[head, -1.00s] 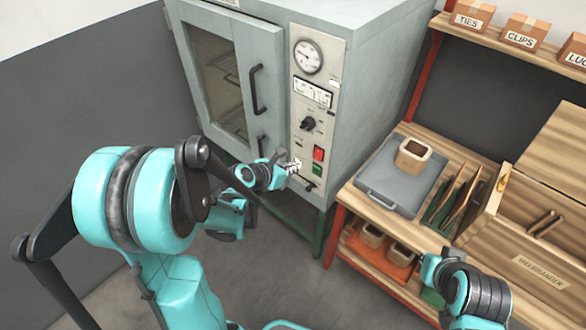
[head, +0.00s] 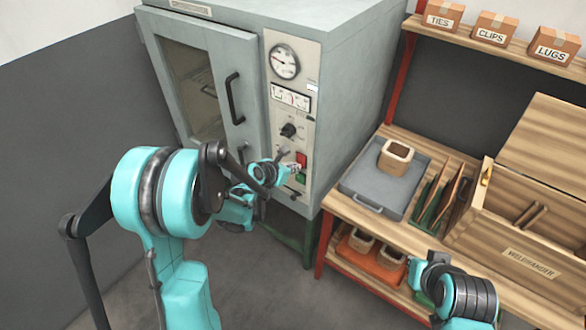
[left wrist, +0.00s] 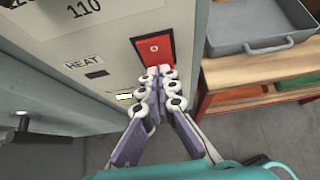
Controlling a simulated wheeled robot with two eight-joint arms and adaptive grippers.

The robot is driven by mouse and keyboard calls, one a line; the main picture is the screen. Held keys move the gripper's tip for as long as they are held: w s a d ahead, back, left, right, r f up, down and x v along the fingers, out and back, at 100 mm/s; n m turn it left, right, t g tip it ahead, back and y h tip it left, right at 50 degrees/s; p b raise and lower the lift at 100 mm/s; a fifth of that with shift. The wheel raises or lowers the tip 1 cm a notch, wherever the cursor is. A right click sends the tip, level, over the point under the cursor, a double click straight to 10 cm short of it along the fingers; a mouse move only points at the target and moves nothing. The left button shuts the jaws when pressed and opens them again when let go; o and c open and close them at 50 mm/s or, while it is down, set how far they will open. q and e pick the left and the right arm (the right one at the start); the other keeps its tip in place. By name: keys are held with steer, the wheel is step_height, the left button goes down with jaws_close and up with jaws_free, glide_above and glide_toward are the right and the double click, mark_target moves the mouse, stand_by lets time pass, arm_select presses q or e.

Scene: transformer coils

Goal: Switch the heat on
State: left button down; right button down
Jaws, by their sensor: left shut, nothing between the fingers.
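The grey oven (head: 335,62) has a control panel (head: 308,123) on its front. The panel carries a dial gauge (head: 284,62), a black knob (head: 289,130), a red switch (head: 302,157) and a green one (head: 300,177) below it. My left gripper (head: 294,168) is shut and empty at these switches. In the left wrist view its fingertips (left wrist: 160,72) overlap the lower edge of the red switch (left wrist: 153,46); I cannot tell whether they touch. The green switch is hidden there behind the fingers. A HEAT label (left wrist: 83,62) lies left of the red switch.
Boxes line the shelf above. The oven door handle (head: 235,98) juts out left of the panel. Part of my right arm shows at lower right.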

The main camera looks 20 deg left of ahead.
arm_select(q)
steer(key=shift+w+d+f, duration=0.1)
steer(key=shift+w+f, duration=0.05)
steer(key=shift+w, duration=0.1)
steer(key=shift+r+p, duration=0.3)
steer(key=shift+r, duration=0.6)
steer(key=shift+f, duration=0.1)
